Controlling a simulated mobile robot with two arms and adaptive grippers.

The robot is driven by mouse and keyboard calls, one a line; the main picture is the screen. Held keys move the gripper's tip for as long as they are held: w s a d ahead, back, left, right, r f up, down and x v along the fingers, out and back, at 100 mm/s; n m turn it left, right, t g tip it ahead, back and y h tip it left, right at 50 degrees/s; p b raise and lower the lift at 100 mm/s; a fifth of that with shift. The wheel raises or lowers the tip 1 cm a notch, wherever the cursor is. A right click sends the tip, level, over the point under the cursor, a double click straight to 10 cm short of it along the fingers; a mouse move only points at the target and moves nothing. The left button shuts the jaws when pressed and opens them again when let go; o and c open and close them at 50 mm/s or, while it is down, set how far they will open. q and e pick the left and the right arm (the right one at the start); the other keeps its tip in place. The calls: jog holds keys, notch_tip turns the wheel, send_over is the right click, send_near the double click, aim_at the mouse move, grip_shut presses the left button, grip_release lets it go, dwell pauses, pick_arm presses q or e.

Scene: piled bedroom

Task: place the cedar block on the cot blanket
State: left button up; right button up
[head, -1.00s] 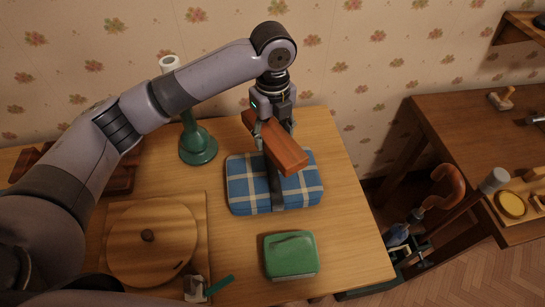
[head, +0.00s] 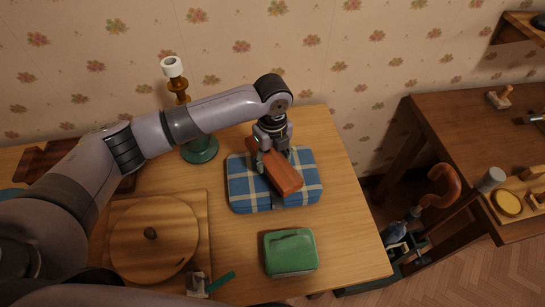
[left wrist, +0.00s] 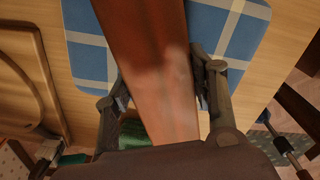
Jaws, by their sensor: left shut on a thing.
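The cedar block (head: 286,179) is a long reddish-brown bar, lying level and slanted over the cot blanket (head: 241,192), a folded blue plaid with pale stripes. My left gripper (head: 273,164) points down with its fingers on both sides of the block, shut on it. In the left wrist view the block (left wrist: 150,60) runs between the two fingertips (left wrist: 163,85), with the blanket (left wrist: 228,28) beneath. The block is on or just above the blanket; I cannot tell whether they touch. My right gripper is not in view.
A green case (head: 290,252) sits just in front of the blanket. A round wooden lid (head: 165,240) on a board is at left, a green-based candlestick (head: 200,150) behind. Bare table (head: 345,215) lies to the right. A darker desk (head: 450,130) stands further right.

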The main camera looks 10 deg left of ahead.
aim_at(273, 157)
pick_arm(q)
jog(key=o, duration=1.4)
jog(key=shift+f, duration=0.1)
jog(key=shift+c, duration=0.2)
notch_tip(273, 157, up, 12)
jog(key=b, duration=0.2)
jog(key=shift+r, duration=0.2)
